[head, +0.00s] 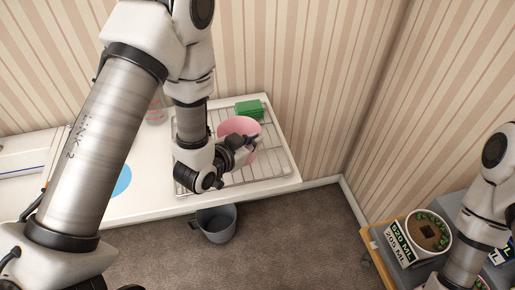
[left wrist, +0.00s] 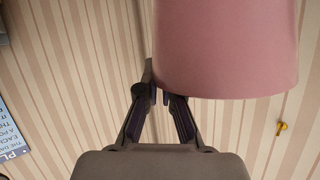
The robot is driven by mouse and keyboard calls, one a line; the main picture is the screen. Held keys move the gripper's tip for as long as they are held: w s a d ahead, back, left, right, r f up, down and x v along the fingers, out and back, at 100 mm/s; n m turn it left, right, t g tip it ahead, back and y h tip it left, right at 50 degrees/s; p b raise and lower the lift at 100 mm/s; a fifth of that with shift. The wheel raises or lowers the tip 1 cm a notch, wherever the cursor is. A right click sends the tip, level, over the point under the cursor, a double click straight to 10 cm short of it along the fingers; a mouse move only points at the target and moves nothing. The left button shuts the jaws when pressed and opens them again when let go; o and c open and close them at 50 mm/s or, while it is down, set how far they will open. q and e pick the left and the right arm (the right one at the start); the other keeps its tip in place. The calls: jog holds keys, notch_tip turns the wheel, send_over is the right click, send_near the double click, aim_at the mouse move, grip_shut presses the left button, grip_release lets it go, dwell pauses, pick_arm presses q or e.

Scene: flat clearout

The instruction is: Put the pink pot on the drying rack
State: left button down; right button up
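The pink pot (head: 238,126) is at the drying rack (head: 270,168), a wire grid on the white counter, in the head view. I cannot tell whether the pot touches the wires. My left gripper (head: 248,143) is at the pot's near side. In the left wrist view the pot (left wrist: 225,50) fills the upper right. The left fingers (left wrist: 160,97) are close together at its edge, one outside and one partly hidden by the pot, so they appear shut on its wall. My right arm shows at the right edge of the head view, its gripper out of sight.
A green block (head: 249,109) lies at the back of the rack. A grey bucket (head: 217,223) stands on the floor in front. A labelled planter (head: 420,238) stands at the right.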

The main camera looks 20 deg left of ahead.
aim_at(259, 132)
pick_arm(q)
jog(key=w, duration=0.2)
jog(key=w+p, duration=0.1)
jog(key=shift+w+d+f, duration=0.1)
jog(key=shift+w+f, duration=0.1)
jog(key=shift+w, duration=0.15)
notch_tip(259, 132, down, 3)
jog(key=shift+s+r+p, duration=0.1)
jog(key=shift+r+p, duration=0.1)
jog(key=shift+p, duration=0.4)
jog(key=shift+f, duration=0.45)
jog(key=c, duration=1.3)
grip_release()
jog(key=shift+r, duration=0.1)
pick_arm(e)
notch_tip(259, 132, up, 3)
jog(key=shift+w+f, duration=0.15)
pick_arm(q)
jog(key=shift+r, duration=0.1)
